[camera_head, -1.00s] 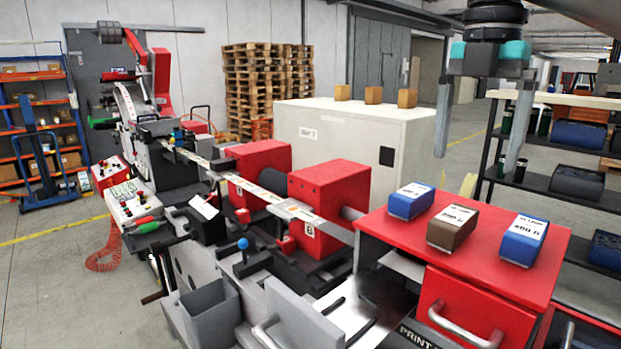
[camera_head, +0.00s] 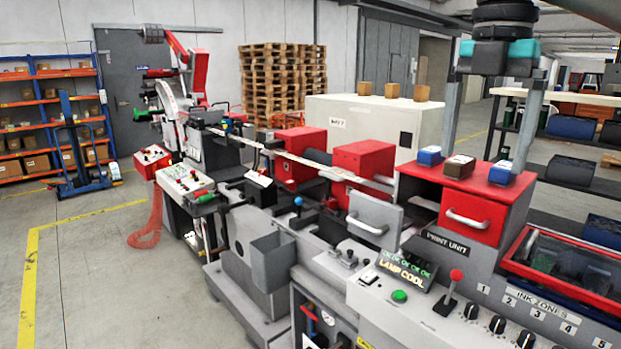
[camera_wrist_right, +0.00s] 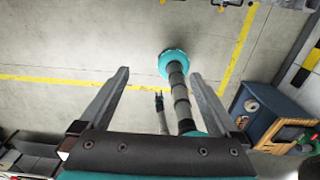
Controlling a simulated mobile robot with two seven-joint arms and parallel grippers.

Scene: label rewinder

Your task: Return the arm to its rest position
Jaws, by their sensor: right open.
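My right gripper (camera_head: 483,158) hangs from the top right of the head view, fingers pointing down. Its two grey fingers are wide apart with nothing between them. In the picture it overlaps the red print unit (camera_head: 415,190) and the blocks on it; I see no contact. The right wrist view shows the same open fingers (camera_wrist_right: 160,75) over grey floor, with teal-and-dark links of my own body beyond. My left gripper does not show in the head view.
The label rewinder's front panel, with a lamp display (camera_head: 405,268) and a red-knobbed lever (camera_head: 450,290), fills the lower right. A grey bin (camera_head: 273,262) sits on its front. Pallets (camera_head: 283,82) and a blue pallet jack (camera_head: 78,150) stand behind. Floor is clear at the left.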

